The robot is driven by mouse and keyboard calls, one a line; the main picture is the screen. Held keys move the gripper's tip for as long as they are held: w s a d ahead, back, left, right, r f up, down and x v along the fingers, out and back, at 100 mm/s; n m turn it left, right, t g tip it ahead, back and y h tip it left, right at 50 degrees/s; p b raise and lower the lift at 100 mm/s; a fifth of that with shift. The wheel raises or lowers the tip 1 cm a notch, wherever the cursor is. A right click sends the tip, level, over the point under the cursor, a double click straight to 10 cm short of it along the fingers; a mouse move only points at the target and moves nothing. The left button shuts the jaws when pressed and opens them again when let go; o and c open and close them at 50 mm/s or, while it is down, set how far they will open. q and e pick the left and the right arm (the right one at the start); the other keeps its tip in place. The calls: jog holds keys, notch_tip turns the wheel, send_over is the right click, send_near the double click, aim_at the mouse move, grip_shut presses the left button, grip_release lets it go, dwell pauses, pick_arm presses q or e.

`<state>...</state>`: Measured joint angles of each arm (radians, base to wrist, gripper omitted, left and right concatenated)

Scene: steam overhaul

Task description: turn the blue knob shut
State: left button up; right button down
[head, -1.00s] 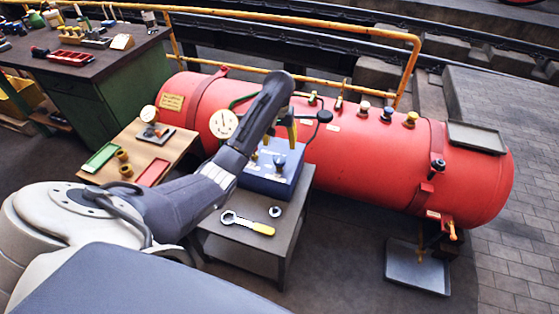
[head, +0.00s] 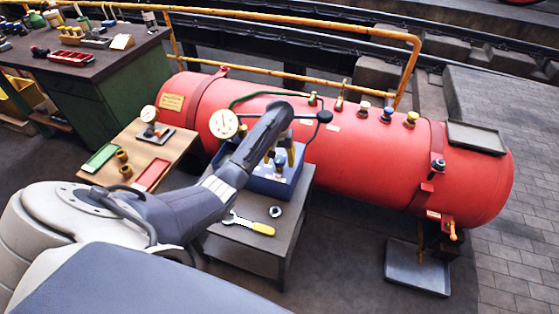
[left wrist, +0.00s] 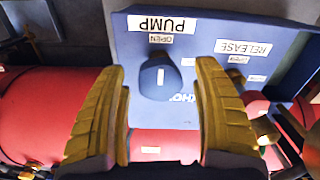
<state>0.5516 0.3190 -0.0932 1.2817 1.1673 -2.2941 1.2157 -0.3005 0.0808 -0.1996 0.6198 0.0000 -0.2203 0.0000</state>
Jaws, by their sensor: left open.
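The blue knob (left wrist: 158,78) sits on the blue control box (head: 262,186), below the labels PUMP and OPEN in the left wrist view. Its narrow end points up toward OPEN. My left gripper (left wrist: 160,68) is open, with one yellow finger on each side of the knob and a visible gap to both. In the head view the left gripper (head: 281,157) hangs over the box, and its fingers partly hide the knob. A RELEASE label (left wrist: 243,48) is on the box at right. My right gripper is in neither view.
The box stands on a small grey table (head: 240,240) with a yellow-handled wrench (head: 250,224) and a metal ring (head: 275,212). A red tank (head: 370,160) lies behind. A gauge (head: 223,124) and a wooden table (head: 178,157) are at left.

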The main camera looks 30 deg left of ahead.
pick_arm(q)
jog(key=shift+f, duration=0.2)
jog(key=c, duration=1.3)
